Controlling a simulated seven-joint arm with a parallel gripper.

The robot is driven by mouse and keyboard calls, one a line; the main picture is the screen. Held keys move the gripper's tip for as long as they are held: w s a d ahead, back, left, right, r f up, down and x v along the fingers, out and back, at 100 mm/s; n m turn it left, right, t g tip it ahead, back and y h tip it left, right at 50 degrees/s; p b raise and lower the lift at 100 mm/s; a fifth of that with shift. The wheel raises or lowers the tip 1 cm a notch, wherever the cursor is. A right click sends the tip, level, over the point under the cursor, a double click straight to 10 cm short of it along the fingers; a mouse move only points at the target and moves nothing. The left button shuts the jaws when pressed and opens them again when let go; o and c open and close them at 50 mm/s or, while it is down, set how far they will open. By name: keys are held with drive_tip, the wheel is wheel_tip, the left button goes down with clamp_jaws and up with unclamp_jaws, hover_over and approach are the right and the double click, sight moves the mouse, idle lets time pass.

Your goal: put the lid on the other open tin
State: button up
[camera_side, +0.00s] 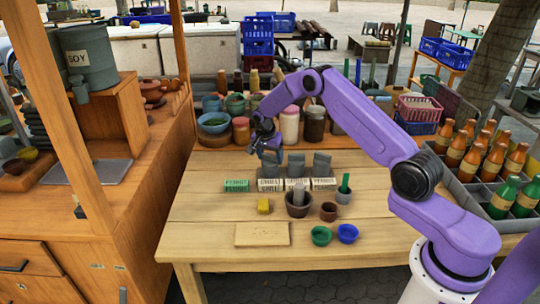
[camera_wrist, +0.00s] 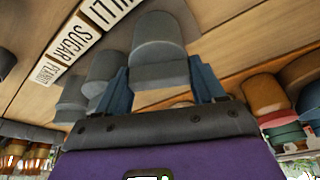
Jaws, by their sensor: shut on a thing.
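My gripper (camera_side: 268,151) is over the left end of the row of grey tins, behind the label blocks. In the wrist view its two blue fingers (camera_wrist: 162,85) are shut on a grey flat-edged piece (camera_wrist: 160,74), which looks like the lid. A rounded grey form (camera_wrist: 158,36) shows just beyond it; I cannot tell whether they touch. Two more grey tins stand to the right, a middle one (camera_side: 295,160) and a right one (camera_side: 322,160). They also show in the wrist view (camera_wrist: 104,66). Which tins are open is too small to tell.
White label blocks (camera_side: 297,184) and a green one (camera_side: 237,186) stand before the tins. Nearer are a yellow block (camera_side: 264,206), a dark mortar (camera_side: 298,206), small cups (camera_side: 347,233) and a wooden board (camera_side: 262,234). Jars (camera_side: 290,126) crowd the back.

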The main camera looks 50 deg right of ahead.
drive_tip(key=o, duration=1.1)
drive_tip(key=shift+o, duration=0.2)
drive_tip(key=shift+r, duration=3.5)
drive_tip(key=shift+r, duration=2.5)
drive_tip(key=c, duration=1.7)
